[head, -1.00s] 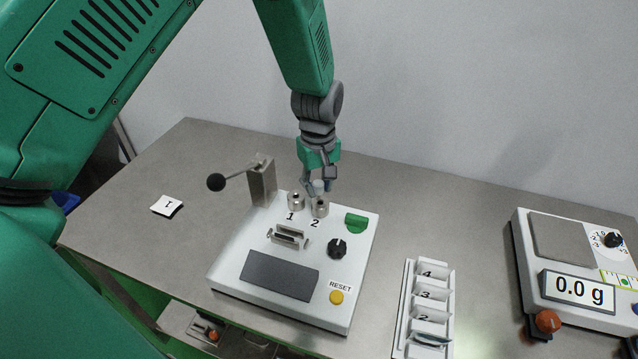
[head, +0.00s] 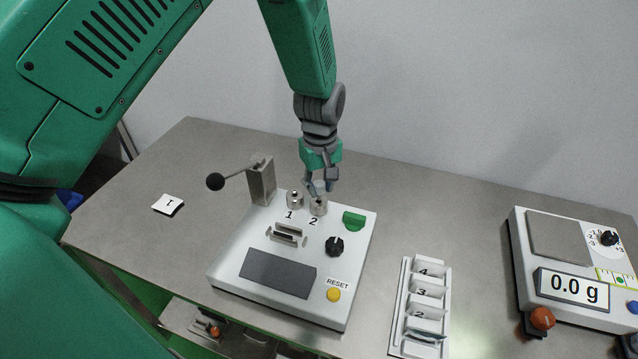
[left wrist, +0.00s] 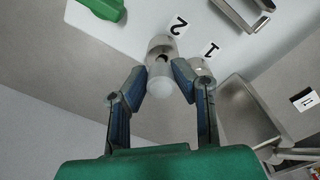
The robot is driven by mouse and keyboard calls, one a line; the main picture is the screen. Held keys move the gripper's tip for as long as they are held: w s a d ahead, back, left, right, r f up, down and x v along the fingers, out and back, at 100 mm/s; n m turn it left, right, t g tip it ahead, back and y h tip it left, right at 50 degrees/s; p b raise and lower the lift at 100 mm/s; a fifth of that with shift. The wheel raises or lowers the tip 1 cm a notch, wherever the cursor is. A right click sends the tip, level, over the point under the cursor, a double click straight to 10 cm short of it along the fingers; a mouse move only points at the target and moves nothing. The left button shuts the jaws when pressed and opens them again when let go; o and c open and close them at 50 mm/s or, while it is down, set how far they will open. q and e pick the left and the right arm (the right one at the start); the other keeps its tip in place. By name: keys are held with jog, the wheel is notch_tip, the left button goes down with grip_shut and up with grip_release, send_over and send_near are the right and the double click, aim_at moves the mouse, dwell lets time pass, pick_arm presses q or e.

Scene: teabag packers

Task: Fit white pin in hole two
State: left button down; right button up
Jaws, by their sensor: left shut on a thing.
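My left gripper (head: 319,188) hangs over the socket of hole two (head: 318,207) on the white machine (head: 225,265). Its jaws also show in the left wrist view (left wrist: 162,76), shut on the white pin (left wrist: 160,95). In that view the pin is a pale rounded piece between the blue fingertips. The metal socket of hole two (left wrist: 160,43) lies just beyond it, beside the label 2, with a dark gap showing near the pin. I cannot tell whether the pin's end is inside the hole. The socket of hole one (head: 295,200) stands to the left. My right gripper is out of view.
A lever with a black ball (head: 215,182) stands left of the sockets. The machine also has a green part (head: 354,221), black knob (head: 335,246) and yellow reset button (head: 333,295). A numbered rack (head: 406,300) and scale (head: 560,240) stand to the right.

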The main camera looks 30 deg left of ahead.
pick_arm(q)
jog(key=shift+d+r, duration=0.15)
jog(key=shift+d, duration=0.55)
jog(key=shift+a, duration=1.1)
jog(key=shift+d+p, duration=0.1)
jog(key=shift+p, duration=0.25)
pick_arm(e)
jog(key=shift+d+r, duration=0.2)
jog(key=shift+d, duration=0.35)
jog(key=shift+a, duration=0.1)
pick_arm(q)
jog(key=shift+a, duration=0.4)
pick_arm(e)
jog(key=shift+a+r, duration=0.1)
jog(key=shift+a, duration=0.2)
pick_arm(q)
jog(key=shift+d+p, duration=0.35)
jog(key=shift+d, duration=0.5)
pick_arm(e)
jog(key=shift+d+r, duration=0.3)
pick_arm(q)
jog(key=shift+a, duration=0.25)
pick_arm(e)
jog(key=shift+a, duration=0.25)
pick_arm(q)
jog(key=shift+d+p, duration=0.1)
jog(key=shift+p, duration=0.2)
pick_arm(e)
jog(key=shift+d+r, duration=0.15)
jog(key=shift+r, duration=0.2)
